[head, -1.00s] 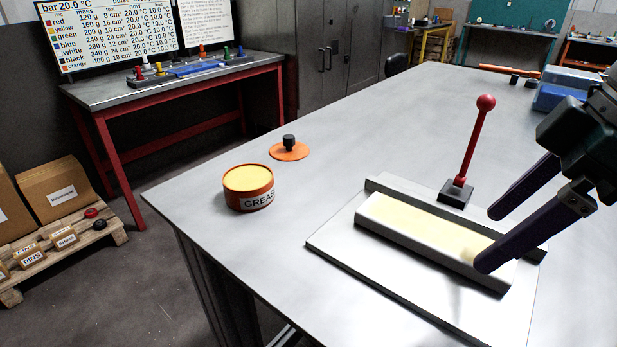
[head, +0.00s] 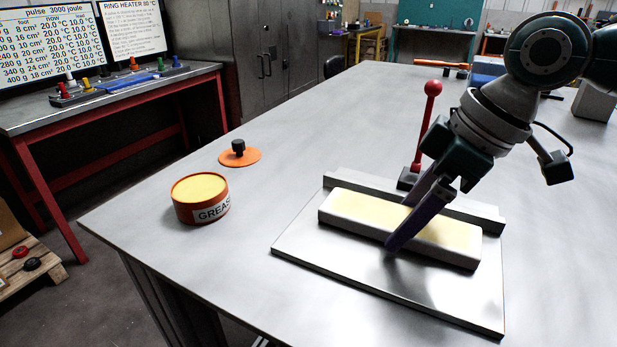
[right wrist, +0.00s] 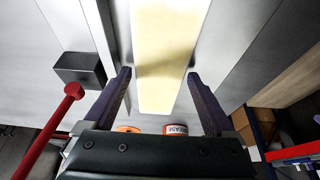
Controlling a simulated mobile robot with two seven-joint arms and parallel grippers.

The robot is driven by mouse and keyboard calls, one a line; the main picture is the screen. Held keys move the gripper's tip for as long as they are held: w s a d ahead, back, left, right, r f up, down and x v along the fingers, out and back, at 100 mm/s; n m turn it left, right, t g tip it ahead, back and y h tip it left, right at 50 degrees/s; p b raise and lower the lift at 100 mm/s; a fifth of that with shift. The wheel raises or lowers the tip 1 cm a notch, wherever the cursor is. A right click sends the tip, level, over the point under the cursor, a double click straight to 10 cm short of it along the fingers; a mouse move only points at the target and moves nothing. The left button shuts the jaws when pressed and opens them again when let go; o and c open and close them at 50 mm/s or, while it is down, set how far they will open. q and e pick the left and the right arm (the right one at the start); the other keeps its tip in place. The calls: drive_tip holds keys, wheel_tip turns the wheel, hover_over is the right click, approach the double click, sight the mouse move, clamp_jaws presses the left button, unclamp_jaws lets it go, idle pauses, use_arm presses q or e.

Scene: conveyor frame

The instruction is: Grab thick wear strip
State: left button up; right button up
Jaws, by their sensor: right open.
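The wear strip (head: 350,207) is a long bar with a pale yellow top and grey sides. It lies on a flat metal plate (head: 320,263) along a raised back rail (head: 480,213). My right gripper (head: 402,225) is open over the strip's middle, with one finger on the near side and the other toward the rail. In the right wrist view the strip (right wrist: 165,40) runs between the two spread fingers (right wrist: 158,73). I cannot tell whether the fingers touch it. My left gripper is not in view.
A red-knobbed lever (head: 425,125) stands just behind the rail, close to my right gripper. An orange grease tin (head: 200,198) and its orange lid (head: 240,157) sit on the left of the table (head: 290,130). The table between lid and lever is clear.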

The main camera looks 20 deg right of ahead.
drive_tip(key=shift+f, duration=0.1)
drive_tip(key=shift+c, duration=0.2)
drive_tip(key=c, duration=1.2)
drive_tip(key=shift+c, duration=0.5)
